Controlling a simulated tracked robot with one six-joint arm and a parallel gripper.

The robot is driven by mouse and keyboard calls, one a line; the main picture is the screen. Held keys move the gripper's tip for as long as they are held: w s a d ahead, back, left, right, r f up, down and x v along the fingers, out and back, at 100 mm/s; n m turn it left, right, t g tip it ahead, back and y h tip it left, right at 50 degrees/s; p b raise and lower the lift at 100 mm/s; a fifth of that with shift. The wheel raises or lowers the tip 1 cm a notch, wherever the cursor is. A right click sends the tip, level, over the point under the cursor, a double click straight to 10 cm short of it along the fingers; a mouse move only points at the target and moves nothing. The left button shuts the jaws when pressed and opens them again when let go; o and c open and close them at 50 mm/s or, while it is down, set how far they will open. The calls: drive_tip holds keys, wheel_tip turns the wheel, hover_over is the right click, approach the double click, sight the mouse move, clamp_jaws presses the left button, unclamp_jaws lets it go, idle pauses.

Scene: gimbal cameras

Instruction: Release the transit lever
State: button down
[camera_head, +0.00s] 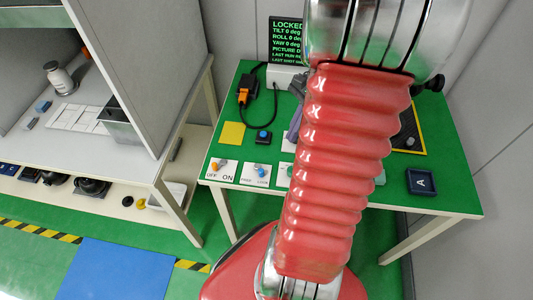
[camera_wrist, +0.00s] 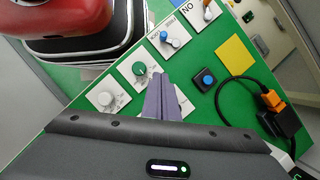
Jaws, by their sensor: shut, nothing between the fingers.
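A screen (camera_head: 287,40) at the back reads LOCKED, with tilt, roll and yaw at 0 deg. My gripper (camera_wrist: 158,80) shows in the wrist view as two purple-grey fingers, shut together and empty. The fingers appear over the green table, close to a green knob (camera_wrist: 140,69) and a white knob (camera_wrist: 105,98). In the head view the purple fingers (camera_head: 295,123) show partly beside my arm.
A blue-knob switch (camera_head: 262,172) and an orange OFF/ON switch (camera_head: 219,167) line the front edge. Behind them are a blue button (camera_head: 263,136), a yellow square (camera_head: 232,134) and an orange connector (camera_head: 243,96) with black cable. A dark tray marked A (camera_head: 420,182) sits right. A shelf bench (camera_head: 150,155) stands left.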

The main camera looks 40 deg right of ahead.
drive_tip(key=shift+f, duration=0.15)
drive_tip(key=x, duration=0.9)
drive_tip(key=shift+a+f, duration=0.1)
drive_tip(key=shift+f, duration=0.1)
drive_tip(key=a, duration=0.2)
drive_tip(key=shift+w+a+f, duration=0.2)
drive_tip(key=shift+w+a, duration=0.25)
drive_tip(key=shift+a, duration=0.6)
